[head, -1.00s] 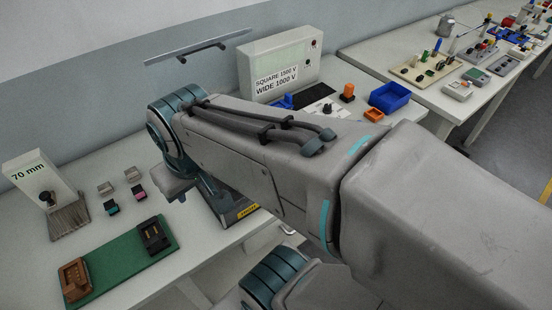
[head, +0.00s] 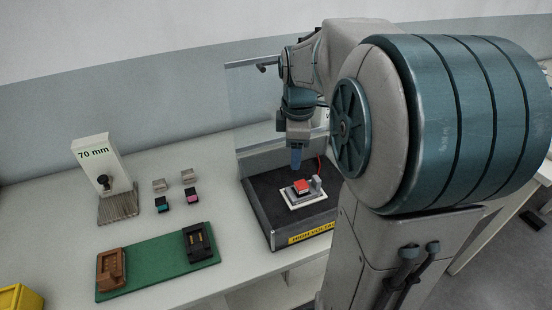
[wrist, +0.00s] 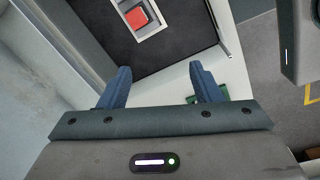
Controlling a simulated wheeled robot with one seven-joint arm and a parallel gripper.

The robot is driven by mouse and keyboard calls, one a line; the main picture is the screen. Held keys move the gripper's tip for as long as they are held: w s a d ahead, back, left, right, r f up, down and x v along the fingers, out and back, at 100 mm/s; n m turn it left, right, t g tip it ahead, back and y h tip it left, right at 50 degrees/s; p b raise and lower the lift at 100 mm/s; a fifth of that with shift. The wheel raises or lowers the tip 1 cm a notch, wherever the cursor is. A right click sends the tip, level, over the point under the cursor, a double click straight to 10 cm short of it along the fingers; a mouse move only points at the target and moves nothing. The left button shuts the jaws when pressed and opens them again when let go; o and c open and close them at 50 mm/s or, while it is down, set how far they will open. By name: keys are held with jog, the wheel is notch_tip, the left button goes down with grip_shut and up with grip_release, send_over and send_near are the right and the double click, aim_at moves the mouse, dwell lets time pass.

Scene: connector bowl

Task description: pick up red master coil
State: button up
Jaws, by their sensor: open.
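The red master coil (head: 301,186) is a small red block seated in a white-framed holder (head: 311,200) on the dark floor of the high-voltage tray (head: 257,205). In the wrist view the red coil (wrist: 137,18) shows at the top, ahead of the fingers and a little left of the middle. My gripper (head: 296,160) is above the tray, over and slightly behind the coil in the head view. In the wrist view my gripper (wrist: 158,85) has its two blue fingers spread apart with nothing between them. The fingers are apart from the coil.
A clear panel (head: 256,105) stands at the tray's back. A grey post with a red cable (head: 319,170) stands beside the coil. Left are a green board (head: 158,268), small blocks (head: 162,204) and a "70 mm" stand (head: 92,154). A yellow bin (head: 20,298) is at lower left.

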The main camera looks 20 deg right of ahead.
jog(key=w+d+f+n+g+b, duration=0.1)
jog(key=w+d+f+n+b, duration=0.1)
jog(key=w+d+f+n, duration=0.25)
send_over(302, 184)
jog(key=shift+n, duration=0.25)
jog(key=f, duration=0.9)
jog(key=shift+s+p, duration=0.25)
jog(key=shift+p, duration=0.1)
jog(key=shift+w+a+f+p, duration=0.1)
jog(key=shift+f+p, duration=0.15)
jog(key=shift+f, duration=1.05)
jog(key=shift+w+a+f+p, duration=0.1)
jog(key=shift+f+p, duration=0.1)
jog(key=shift+f, duration=1.1)
jog(key=shift+d, duration=0.1)
jog(key=c, duration=1.1)
